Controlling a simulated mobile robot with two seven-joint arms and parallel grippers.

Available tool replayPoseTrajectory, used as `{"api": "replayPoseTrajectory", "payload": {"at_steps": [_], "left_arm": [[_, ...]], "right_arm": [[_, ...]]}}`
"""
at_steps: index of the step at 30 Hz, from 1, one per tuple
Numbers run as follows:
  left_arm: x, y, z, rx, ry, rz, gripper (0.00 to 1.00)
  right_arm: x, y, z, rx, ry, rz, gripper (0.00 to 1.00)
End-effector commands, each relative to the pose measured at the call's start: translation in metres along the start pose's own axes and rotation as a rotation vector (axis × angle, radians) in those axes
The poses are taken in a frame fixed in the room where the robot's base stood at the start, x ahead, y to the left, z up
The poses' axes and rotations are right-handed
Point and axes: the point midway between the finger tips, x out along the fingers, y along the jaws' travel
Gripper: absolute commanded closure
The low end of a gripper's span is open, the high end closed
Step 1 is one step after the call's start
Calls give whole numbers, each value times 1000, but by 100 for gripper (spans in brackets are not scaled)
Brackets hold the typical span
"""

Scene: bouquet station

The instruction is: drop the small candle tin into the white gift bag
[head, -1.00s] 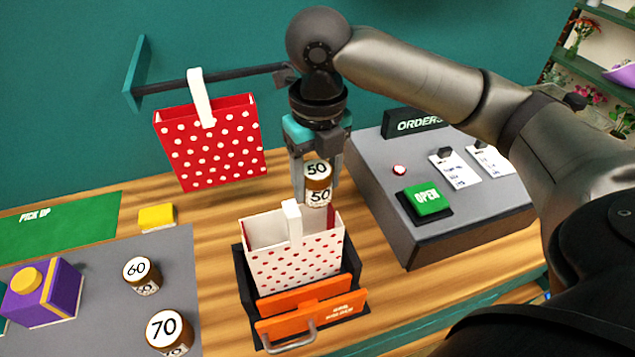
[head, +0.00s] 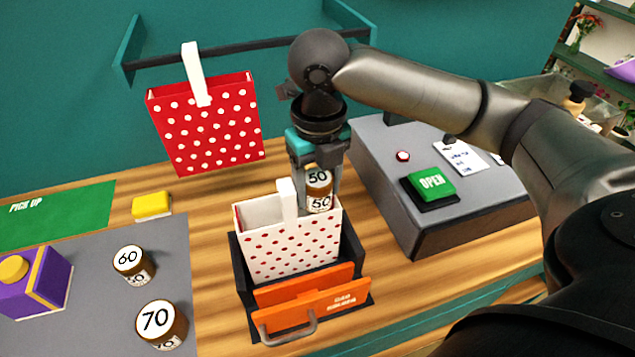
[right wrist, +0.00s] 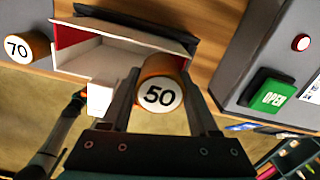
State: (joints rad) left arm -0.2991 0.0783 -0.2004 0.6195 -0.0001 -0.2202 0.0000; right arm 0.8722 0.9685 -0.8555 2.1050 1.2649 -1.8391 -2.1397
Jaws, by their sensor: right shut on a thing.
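The small candle tin (head: 319,191), amber with a white "50" label, is held upright between the fingers of my right gripper (head: 318,195). In the right wrist view the tin (right wrist: 160,94) sits between the two fingers. The white gift bag (head: 290,245) has red dots and a white handle, and stands open in a black holder with an orange front. The tin is at the bag's right rear rim in the head view. In the right wrist view it overlaps the right end of the bag's opening (right wrist: 105,60). I cannot tell its exact height above the rim. My left gripper is out of view.
A red dotted bag (head: 205,125) hangs from a rail at the back. A grey console (head: 390,170) with a green OPEN button stands right of the bag. Tins "60" (head: 133,262) and "70" (head: 162,322) and a purple box (head: 38,285) are at the left.

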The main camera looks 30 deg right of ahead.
Motion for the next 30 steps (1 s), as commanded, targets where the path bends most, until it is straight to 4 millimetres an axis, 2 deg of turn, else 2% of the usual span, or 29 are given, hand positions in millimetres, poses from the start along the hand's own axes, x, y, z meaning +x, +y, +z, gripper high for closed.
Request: {"api": "replayPoseTrajectory", "payload": {"at_steps": [1, 14, 15, 24, 30], "left_arm": [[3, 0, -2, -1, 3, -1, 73], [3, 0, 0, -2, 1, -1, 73], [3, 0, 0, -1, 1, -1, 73], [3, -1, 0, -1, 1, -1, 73], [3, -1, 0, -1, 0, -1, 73]], "right_arm": [[18, 6, -8, -11, 36, 10, 100], [18, 8, -9, -14, 41, 16, 100], [18, 8, -9, -14, 42, 16, 38], [18, 8, -10, -13, 43, 16, 4], [18, 8, -10, -13, 43, 16, 4]]}}
